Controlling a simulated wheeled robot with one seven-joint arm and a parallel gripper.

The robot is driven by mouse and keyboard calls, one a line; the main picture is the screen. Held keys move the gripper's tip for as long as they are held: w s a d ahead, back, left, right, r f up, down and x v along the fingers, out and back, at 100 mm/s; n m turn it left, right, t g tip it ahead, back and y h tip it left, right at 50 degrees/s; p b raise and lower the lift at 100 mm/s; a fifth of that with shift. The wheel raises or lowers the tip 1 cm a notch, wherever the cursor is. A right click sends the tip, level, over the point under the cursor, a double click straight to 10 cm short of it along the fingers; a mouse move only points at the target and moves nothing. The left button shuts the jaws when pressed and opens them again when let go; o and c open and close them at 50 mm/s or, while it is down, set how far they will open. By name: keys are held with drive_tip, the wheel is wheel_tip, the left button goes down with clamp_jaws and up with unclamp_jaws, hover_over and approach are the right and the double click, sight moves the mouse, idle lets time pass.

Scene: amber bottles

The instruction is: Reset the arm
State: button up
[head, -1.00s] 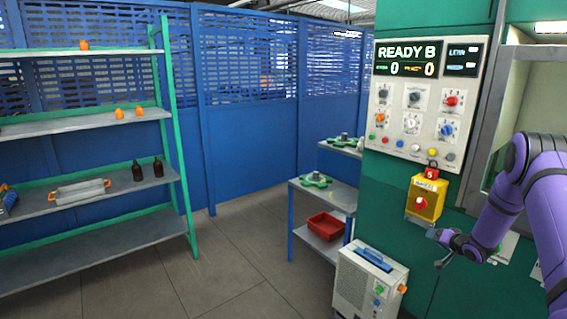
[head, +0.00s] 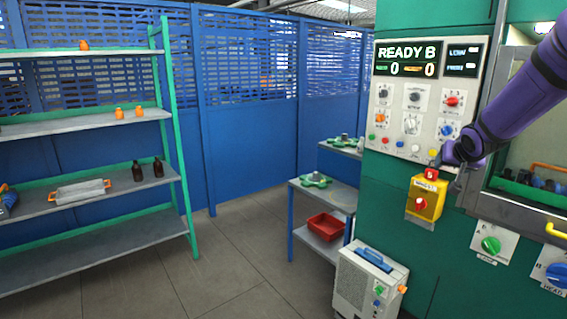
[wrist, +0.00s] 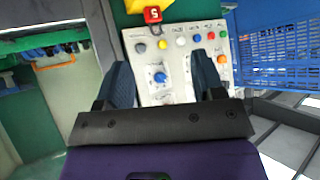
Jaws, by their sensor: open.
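My purple arm comes in from the right in the head view. My gripper (head: 438,166) is beside the control panel, just above the yellow switch box. In the wrist view my gripper (wrist: 165,85) shows two dark fingers spread apart with nothing between them. The white control panel (head: 396,100) with its knobs and coloured buttons stands behind the fingers, and it also shows in the wrist view (wrist: 180,92). Its display (head: 408,60) reads READY B with two zeros. The amber bottles (head: 138,172) stand on a shelf at the left, far from my gripper.
The yellow switch box (head: 425,199) with a red lock juts from the green wall. A machine window (head: 520,185) and knobs are at the right. A white portable unit (head: 368,285) stands on the floor. A table (head: 340,197) and shelf rack stand further left, with open floor between.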

drive_tip(key=s+a+r+n+g, duration=0.1)
drive_tip(key=s+a+r, duration=0.35)
drive_tip(key=s, duration=0.55)
drive_tip(key=s+a+r+g, duration=0.1)
drive_tip(key=s+a+r, duration=0.35)
drive_tip(key=s, duration=0.55)
drive_tip(key=s+a+f+n+g+y, duration=0.1)
drive_tip(key=s+a, duration=0.2)
drive_tip(key=s, duration=0.7)
drive_tip(key=s+a+f+n+g+y, duration=0.1)
drive_tip(key=s+a, duration=0.3)
drive_tip(key=s, duration=0.6)
drive_tip(key=shift+s+a+n+g+y, duration=0.25)
drive_tip(key=shift+s+n+g+y, duration=0.1)
drive_tip(key=shift+n, duration=0.25)
